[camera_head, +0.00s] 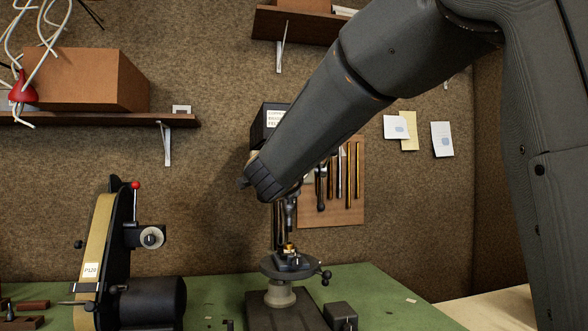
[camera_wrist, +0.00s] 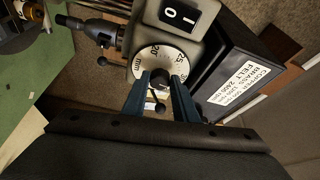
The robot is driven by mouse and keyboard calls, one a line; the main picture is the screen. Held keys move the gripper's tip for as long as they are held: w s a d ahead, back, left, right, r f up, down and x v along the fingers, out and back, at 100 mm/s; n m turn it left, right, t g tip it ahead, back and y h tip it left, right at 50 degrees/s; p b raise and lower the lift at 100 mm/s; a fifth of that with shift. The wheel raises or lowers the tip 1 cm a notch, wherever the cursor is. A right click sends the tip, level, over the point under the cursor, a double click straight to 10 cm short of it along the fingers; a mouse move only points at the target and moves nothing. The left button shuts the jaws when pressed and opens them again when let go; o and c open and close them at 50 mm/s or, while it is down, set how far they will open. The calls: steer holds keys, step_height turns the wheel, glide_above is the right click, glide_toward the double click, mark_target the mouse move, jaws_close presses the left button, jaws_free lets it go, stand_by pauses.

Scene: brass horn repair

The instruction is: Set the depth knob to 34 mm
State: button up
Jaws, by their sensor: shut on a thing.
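The depth knob (camera_wrist: 160,76) is a small dark knob at the centre of a pale round dial (camera_wrist: 147,62) in the wrist view. The dial carries tick marks, "mm", and numbers including 20 and 25; part of its lower rim is hidden by my fingers. My gripper (camera_wrist: 160,88) has its two blue-grey fingers shut on the knob, one on each side. I cannot read the exact setting. In the head view the dial and fingers are hidden behind my arm; the drill press table (camera_head: 290,266) shows below.
A rocker switch (camera_wrist: 179,15) sits just above the dial. A black labelled box (camera_wrist: 245,75) stands close to its right. A chuck (camera_wrist: 98,30) and handle are at its left. In the head view a belt sander (camera_head: 103,255) stands left on the green bench (camera_head: 385,300).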

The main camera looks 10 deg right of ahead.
steer(key=shift+r+m+g+y+p, duration=0.2)
steer(key=shift+m+g+y+p, duration=0.35)
steer(key=shift+m, duration=1.1)
steer(key=shift+r+m+g+y+p, duration=0.25)
steer(key=shift+m+g+p, duration=0.4)
steer(key=shift+m+p, duration=0.7)
steer(key=shift+d+f+m, duration=0.1)
steer(key=shift+m, duration=0.4)
steer(key=o, duration=1.1)
steer(key=shift+c, duration=0.2)
steer(key=b+v, duration=0.1)
steer(key=v, duration=0.7)
steer(key=shift+b, duration=0.4)
steer(key=shift+w, duration=0.1)
